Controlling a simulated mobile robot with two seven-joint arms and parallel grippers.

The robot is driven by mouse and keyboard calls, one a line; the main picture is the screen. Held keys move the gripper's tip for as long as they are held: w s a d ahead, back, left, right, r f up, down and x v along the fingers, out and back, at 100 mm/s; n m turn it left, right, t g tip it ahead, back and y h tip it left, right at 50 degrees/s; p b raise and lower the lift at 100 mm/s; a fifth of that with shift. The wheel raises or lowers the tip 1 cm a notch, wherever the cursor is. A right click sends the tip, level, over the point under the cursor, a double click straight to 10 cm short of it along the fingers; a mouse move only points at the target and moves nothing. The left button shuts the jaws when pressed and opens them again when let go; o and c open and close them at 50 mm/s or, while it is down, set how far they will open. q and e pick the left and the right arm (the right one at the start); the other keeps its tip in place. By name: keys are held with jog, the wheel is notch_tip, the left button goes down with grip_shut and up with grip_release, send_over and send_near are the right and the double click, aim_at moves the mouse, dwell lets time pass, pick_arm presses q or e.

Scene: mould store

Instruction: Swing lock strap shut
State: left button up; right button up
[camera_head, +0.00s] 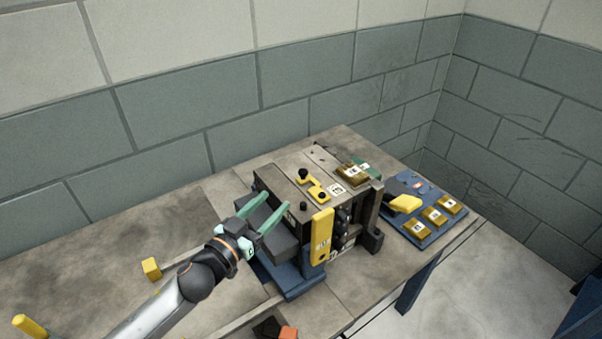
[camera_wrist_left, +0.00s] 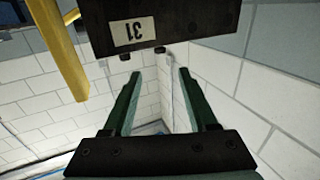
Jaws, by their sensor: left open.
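The yellow lock strap (camera_head: 321,236) hangs upright on the front face of the grey mould block (camera_head: 290,185), near its middle. In the left wrist view the yellow bar (camera_wrist_left: 57,50) runs down at the upper left, outside the fingers. My left gripper (camera_head: 275,201) is open at the left end of the mould, left of the strap and apart from it. My right gripper is not in view.
The mould stands on a blue base (camera_head: 290,285) on a worn bench. A blue tray (camera_head: 432,235) with yellow pieces lies to its right. A small yellow block (camera_head: 151,268) lies at left. Block walls stand behind and to the right. The bench's left part is mostly clear.

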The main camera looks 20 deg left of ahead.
aim_at(301, 175)
pick_arm(q)
jog(key=x, duration=1.1)
jog(key=shift+f+p, duration=0.1)
jog(key=shift+p, duration=0.25)
grip_shut()
dwell(0.9)
